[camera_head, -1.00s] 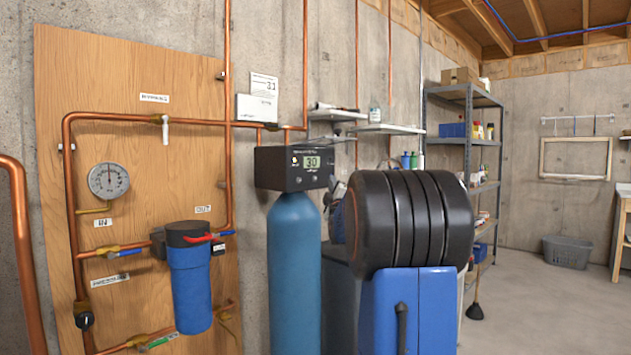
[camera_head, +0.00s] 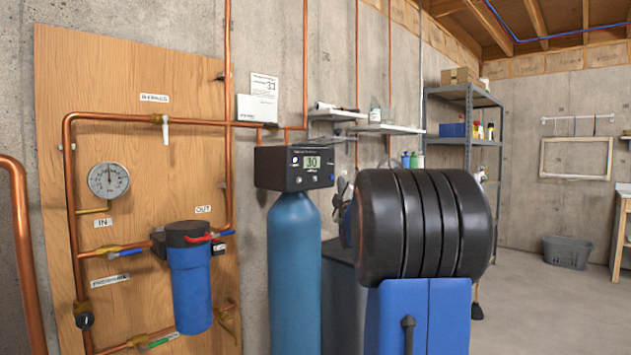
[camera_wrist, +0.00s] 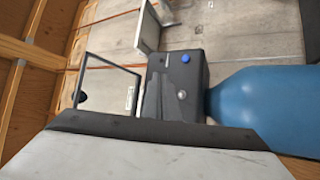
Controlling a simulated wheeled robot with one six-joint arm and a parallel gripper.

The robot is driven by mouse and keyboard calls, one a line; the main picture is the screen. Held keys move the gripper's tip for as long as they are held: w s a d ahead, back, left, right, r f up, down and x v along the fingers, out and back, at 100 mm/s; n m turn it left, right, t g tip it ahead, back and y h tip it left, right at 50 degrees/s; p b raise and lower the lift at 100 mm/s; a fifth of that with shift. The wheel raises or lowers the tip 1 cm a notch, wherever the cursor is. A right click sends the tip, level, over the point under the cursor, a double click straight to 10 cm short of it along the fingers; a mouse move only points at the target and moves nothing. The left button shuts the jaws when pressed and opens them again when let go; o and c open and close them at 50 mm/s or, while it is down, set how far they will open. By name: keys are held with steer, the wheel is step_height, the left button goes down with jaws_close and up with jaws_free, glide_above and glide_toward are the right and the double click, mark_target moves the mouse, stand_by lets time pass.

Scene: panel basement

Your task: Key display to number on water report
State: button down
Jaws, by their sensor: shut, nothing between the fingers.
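The black control head (camera_head: 274,168) sits on top of the blue softener tank (camera_head: 293,270). Its small green display (camera_head: 312,162) appears to read 30, though it is blurry. A blue button shows on the panel in the wrist view (camera_wrist: 186,58), with a grey button beside it. The water report (camera_head: 264,90) is a white sheet on the wall above, with a large number that looks like 31. My gripper (camera_head: 343,187) is shut and empty, just right of the control head and partly hidden behind my arm. In the wrist view a dark tapered shape covers the display area.
A pressure gauge (camera_head: 108,180) and copper pipes are on the wooden board (camera_head: 140,75) at left, with a blue filter housing (camera_head: 190,290). Small wall shelves (camera_head: 385,128) are right of the head. A metal rack (camera_head: 470,98) stands behind.

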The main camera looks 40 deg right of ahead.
mark_target(315, 179)
steer(key=shift+w, duration=0.1)
steer(key=w, duration=0.8)
steer(key=shift+w+a, duration=0.35)
steer(key=shift+w, duration=0.15)
stand_by(2.0)
steer(key=shift+w, duration=0.25)
steer(key=shift+w, duration=0.4)
stand_by(0.8)
steer(key=shift+s, duration=0.85)
